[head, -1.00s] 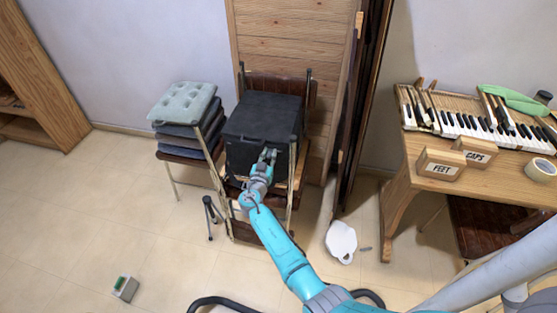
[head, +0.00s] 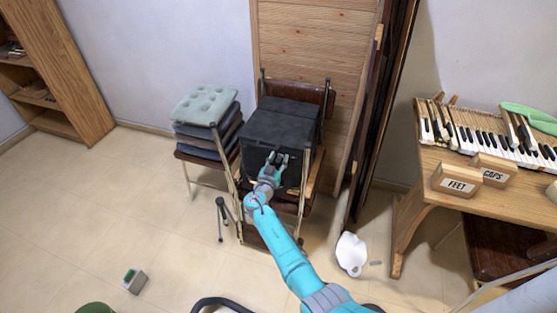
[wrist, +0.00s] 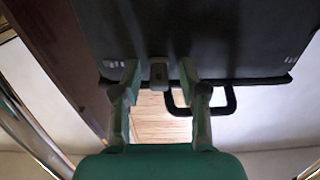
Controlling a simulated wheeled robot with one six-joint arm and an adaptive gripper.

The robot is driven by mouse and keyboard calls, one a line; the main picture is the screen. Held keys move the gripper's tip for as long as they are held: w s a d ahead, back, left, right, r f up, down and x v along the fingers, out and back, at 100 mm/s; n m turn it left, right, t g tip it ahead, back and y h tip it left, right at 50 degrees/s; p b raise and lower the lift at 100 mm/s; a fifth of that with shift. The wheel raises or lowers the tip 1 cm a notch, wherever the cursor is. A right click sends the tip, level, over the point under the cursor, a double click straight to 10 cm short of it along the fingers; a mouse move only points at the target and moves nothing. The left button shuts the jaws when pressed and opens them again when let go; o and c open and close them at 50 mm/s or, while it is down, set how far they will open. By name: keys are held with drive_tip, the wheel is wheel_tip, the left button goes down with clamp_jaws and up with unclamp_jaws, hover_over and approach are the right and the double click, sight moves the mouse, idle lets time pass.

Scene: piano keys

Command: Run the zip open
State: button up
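A black case (head: 283,125) rests on a brown chair in the head view. In the wrist view its dark face (wrist: 215,35) fills the top. A small grey tab (wrist: 158,75), perhaps the zip pull, sits at the case's lower edge. A black loop handle (wrist: 233,100) hangs just right of it. My gripper (head: 277,157) is at the case's front in the head view. In the wrist view my gripper (wrist: 159,77) is open, with one finger on each side of the tab and gaps showing. The zip's track is too dark to make out.
A stool with stacked cushions (head: 205,104) stands close on the left, and a small black tripod (head: 222,215) is in front of it. Wooden boards (head: 315,50) lean behind. A table with piano keys (head: 490,128) stands right. The floor at front left is mostly clear.

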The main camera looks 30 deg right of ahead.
drive_tip(key=v, duration=1.2)
drive_tip(key=shift+s, duration=0.1)
